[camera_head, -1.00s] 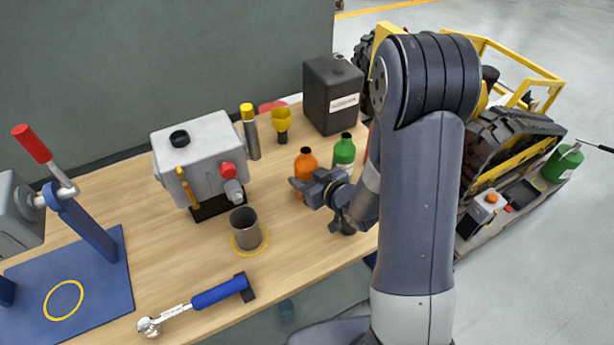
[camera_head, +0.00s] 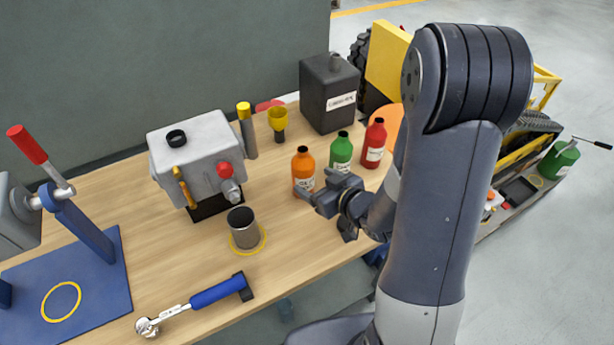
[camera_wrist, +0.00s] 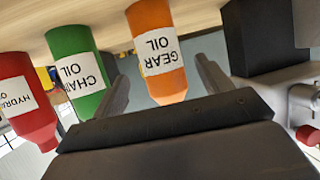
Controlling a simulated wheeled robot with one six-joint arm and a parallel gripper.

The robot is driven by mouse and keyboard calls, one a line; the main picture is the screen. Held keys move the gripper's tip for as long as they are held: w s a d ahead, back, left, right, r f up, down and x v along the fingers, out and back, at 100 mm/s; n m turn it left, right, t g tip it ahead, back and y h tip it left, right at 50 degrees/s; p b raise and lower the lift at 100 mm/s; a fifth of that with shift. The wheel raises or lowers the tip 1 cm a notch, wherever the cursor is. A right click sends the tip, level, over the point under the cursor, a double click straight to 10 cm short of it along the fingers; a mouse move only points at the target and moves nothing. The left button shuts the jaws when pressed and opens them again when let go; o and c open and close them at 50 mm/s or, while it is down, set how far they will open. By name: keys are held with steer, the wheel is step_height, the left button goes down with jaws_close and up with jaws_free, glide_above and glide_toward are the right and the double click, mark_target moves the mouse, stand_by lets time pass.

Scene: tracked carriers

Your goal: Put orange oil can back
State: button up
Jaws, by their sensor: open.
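The orange oil can (camera_head: 303,166), a bottle with a dark cap, stands upright on the workbench, left of the green and red bottles. It also shows in the wrist view (camera_wrist: 158,50), upside down there, with a white label reading GEAR OIL. My gripper (camera_head: 312,197) is open at the near right side of the can. In the wrist view its two fingers (camera_wrist: 162,82) appear on either side of the can, with space at both sides. I cannot tell how deep the can is between them.
The green bottle (camera_head: 341,152) stands close right of the can, with the red bottle (camera_head: 375,145) beyond. A grey machine (camera_head: 195,155), a metal cup (camera_head: 243,230) and a torque wrench (camera_head: 205,300) are left. A black canister (camera_head: 328,95) stands behind.

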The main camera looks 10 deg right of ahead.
steer(key=v, duration=0.6)
